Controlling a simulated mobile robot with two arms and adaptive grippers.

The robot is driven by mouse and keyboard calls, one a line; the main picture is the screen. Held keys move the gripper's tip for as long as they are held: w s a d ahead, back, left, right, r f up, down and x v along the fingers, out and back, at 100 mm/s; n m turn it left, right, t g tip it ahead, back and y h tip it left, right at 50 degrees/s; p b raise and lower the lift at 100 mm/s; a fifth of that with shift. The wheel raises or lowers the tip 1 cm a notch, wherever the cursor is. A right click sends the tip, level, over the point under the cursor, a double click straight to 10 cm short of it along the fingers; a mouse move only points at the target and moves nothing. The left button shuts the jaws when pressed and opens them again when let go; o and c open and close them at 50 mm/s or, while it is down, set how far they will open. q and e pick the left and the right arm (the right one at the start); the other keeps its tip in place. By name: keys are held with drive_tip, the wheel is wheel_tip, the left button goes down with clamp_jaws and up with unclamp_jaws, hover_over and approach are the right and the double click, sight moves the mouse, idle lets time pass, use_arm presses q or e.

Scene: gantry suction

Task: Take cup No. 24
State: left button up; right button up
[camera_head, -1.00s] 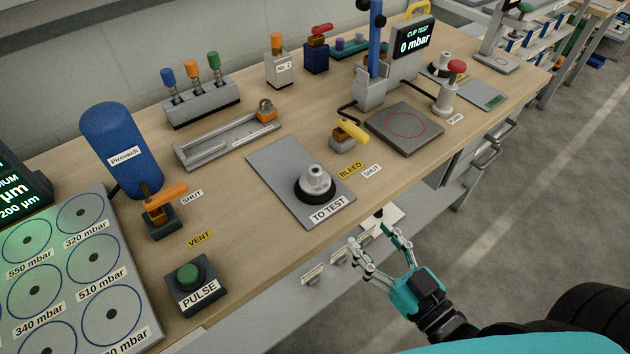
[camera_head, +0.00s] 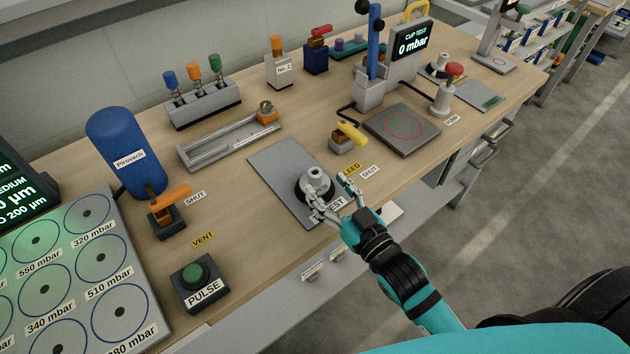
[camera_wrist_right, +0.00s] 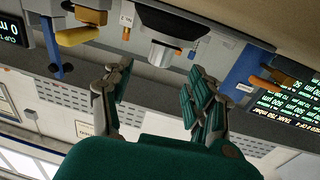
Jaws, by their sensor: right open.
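A suction cup (camera_head: 316,178) with a grey metal neck and a black rubber base stands upright on the grey "TO TEST" plate (camera_head: 270,160). I cannot read a number 24 on it. My right gripper (camera_head: 330,192) is open at the front side of the cup, its fingers partly covering the cup's base and the plate's label. In the right wrist view, the open gripper (camera_wrist_right: 155,85) has its fingers apart, with the cup (camera_wrist_right: 165,42) ahead between them and seen upside down. Contact is not visible. My left gripper is not in view.
A yellow-handled bleed valve (camera_head: 349,136) stands just right of the plate. A gauge pad (camera_head: 402,130) and a red-topped pump button (camera_head: 449,82) are further right. A slotted rail (camera_head: 225,139) lies behind. A green pulse button (camera_head: 196,276) and a blue tank (camera_head: 127,152) stand left.

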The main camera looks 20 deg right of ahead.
sight(319, 178)
drive_tip(key=x, duration=0.4)
drive_tip(key=shift+p, duration=0.3)
clamp_jaws()
